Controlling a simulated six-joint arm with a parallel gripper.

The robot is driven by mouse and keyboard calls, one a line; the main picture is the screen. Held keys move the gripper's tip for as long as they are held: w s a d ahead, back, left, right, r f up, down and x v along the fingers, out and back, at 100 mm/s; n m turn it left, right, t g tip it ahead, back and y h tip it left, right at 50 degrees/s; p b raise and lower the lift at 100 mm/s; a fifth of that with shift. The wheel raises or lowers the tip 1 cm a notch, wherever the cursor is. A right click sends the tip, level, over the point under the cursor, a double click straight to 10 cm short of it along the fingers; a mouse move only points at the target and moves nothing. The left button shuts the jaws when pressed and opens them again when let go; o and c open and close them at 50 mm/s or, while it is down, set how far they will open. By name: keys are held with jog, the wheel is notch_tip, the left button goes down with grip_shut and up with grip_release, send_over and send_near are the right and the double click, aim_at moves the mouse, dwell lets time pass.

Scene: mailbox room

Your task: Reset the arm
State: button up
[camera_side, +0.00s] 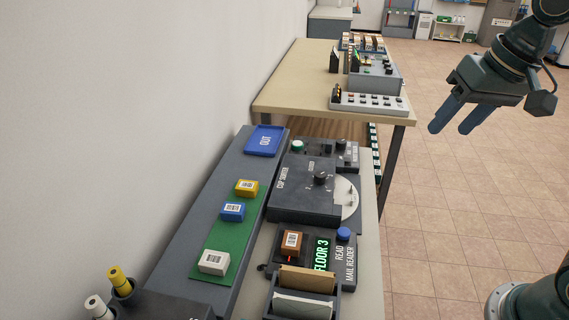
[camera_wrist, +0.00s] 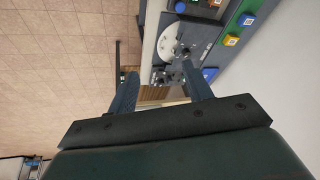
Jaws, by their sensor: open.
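My gripper (camera_side: 459,118) is at the upper right of the side view, raised over the tiled floor and apart from the tables. Its two blue-grey fingers are spread with nothing between them. In the wrist view the fingers (camera_wrist: 160,85) point up the picture toward the table gear, with a clear gap between them. My arm comes in from the top right corner of the side view.
The mail reader (camera_side: 344,262) shows FLOOR 3, with a brown parcel (camera_side: 291,243) on it. White (camera_side: 214,262), blue (camera_side: 232,211) and yellow (camera_side: 247,187) parcels lie on the green mat (camera_side: 207,285). The cup sorter (camera_side: 301,199) and blue OUT tray (camera_side: 264,141) are farther back. Open floor (camera_side: 450,220) surrounds my gripper.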

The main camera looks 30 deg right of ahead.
jog(key=s+f+n+t, duration=0.1)
jog(key=s+f+n, duration=0.2)
jog(key=s, duration=0.5)
jog(key=shift+s+d+f+n, duration=0.2)
jog(key=shift+s+f+n, duration=0.1)
jog(key=shift+n, duration=0.4)
